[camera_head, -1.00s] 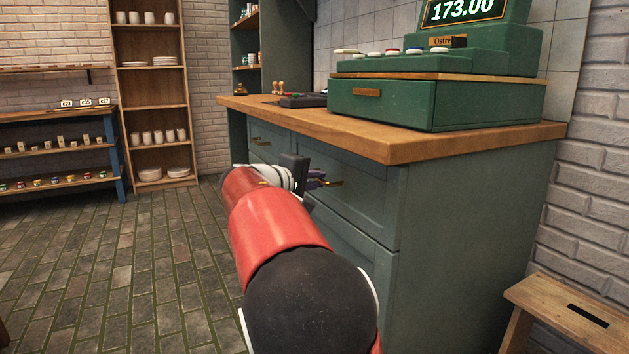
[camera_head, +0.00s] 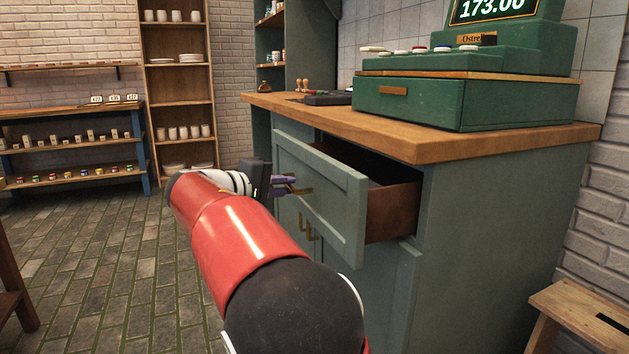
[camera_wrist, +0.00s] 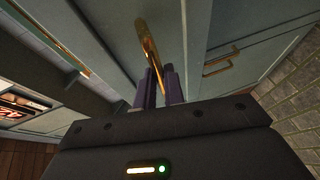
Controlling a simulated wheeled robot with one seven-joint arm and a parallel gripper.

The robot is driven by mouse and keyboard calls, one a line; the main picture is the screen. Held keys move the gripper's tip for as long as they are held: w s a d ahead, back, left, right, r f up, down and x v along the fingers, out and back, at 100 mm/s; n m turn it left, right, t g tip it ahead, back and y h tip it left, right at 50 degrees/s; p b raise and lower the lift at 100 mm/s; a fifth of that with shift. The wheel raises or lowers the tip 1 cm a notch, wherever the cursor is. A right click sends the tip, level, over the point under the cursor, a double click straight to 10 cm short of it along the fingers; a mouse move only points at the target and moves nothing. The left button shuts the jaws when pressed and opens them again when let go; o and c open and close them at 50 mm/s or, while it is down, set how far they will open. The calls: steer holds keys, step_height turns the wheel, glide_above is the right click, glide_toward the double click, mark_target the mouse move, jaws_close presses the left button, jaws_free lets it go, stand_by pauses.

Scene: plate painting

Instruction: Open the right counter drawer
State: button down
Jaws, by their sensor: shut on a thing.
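The right counter drawer (camera_head: 325,195) is pulled well out of the green counter in the head view. Its brown wooden side (camera_head: 392,208) and part of its inside show. My gripper (camera_head: 296,186) is at the drawer front, with its purple fingers shut on the brass drawer handle (camera_head: 304,190). In the wrist view the handle (camera_wrist: 149,45) runs up from between the two fingers (camera_wrist: 158,88). The fingers hide part of the handle.
A green cash register (camera_head: 410,101) stands on the wooden countertop (camera_head: 440,140). Cupboard doors with brass handles (camera_head: 308,230) are below the drawer. A wooden stool (camera_head: 580,310) is at the lower right. The tiled floor (camera_head: 110,270) to the left is mostly clear.

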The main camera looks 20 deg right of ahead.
steer(key=a+p, duration=0.4)
steer(key=a, duration=1.1)
steer(key=shift+s, duration=0.3)
steer(key=shift+f, duration=0.1)
steer(key=c, duration=1.5)
jaws_free()
steer(key=p+v, duration=0.1)
steer(key=v, duration=0.7)
